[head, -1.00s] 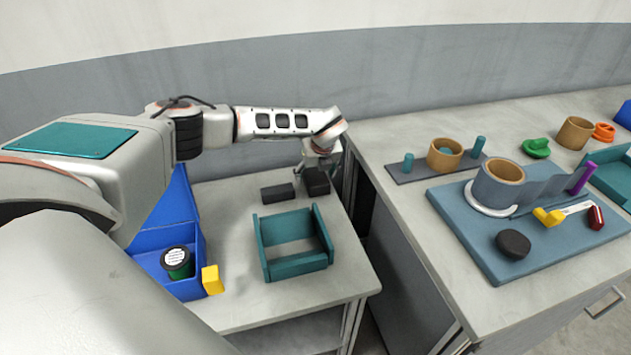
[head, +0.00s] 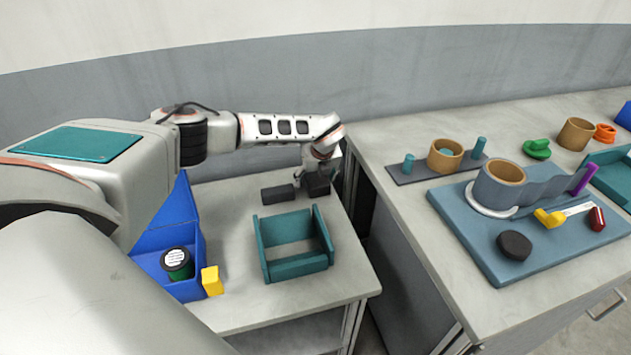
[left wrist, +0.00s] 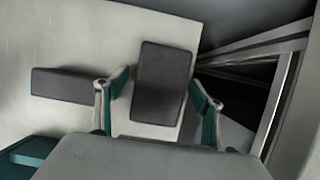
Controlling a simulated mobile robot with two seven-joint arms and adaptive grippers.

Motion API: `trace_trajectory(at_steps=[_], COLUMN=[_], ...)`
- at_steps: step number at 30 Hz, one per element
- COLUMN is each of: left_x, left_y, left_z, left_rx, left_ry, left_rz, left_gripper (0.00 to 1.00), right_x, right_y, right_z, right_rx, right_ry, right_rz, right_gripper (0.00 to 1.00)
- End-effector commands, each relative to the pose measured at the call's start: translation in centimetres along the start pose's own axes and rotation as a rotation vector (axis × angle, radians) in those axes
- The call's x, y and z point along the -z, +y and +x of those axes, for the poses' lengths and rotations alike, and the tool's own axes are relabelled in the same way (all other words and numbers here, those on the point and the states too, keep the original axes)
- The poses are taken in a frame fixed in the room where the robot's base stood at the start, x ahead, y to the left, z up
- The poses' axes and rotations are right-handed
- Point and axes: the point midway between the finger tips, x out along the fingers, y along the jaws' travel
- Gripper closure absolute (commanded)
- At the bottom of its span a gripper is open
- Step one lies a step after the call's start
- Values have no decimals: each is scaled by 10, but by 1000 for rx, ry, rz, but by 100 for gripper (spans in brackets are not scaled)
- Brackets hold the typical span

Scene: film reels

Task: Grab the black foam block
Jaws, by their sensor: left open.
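Two dark blocks lie near the back right corner of the low table. One dark block (head: 318,188) is beneath my left gripper (head: 316,174); in the left wrist view this block (left wrist: 162,85) shows as a dark rectangle between the spread fingertips. The other, longer dark block (head: 278,194) lies just left of it and shows left of the fingers in the left wrist view (left wrist: 64,86). My left gripper is open, with one teal-padded finger on each side of the first block (left wrist: 159,88). I cannot tell whether the pads touch it. My right gripper is not in view.
A teal open frame (head: 296,266) stands in front of the blocks. A blue bin (head: 150,243) with a round labelled canister and a yellow block (head: 211,281) are at the left. A higher counter (head: 408,213) with several parts borders the table on the right.

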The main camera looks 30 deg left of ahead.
Motion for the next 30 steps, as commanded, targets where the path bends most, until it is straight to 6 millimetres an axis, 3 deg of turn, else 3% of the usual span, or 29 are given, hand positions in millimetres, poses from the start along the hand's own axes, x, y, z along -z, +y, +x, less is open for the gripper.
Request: trace_trajectory(at_steps=[6, 10, 23, 30], left_x=[0, 0, -1, -12], left_y=[0, 0, 0, -1], left_z=[0, 0, -2, -28], left_rx=[0, 0, 1, 4], left_ry=[0, 0, 0, -2], left_rz=[0, 0, 1, 0], left_gripper=[32, 66, 67, 67], right_x=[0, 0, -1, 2], right_y=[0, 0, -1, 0], right_z=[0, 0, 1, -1], right_rx=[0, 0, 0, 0], right_ry=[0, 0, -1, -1], right_rz=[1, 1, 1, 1], right_gripper=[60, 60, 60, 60])
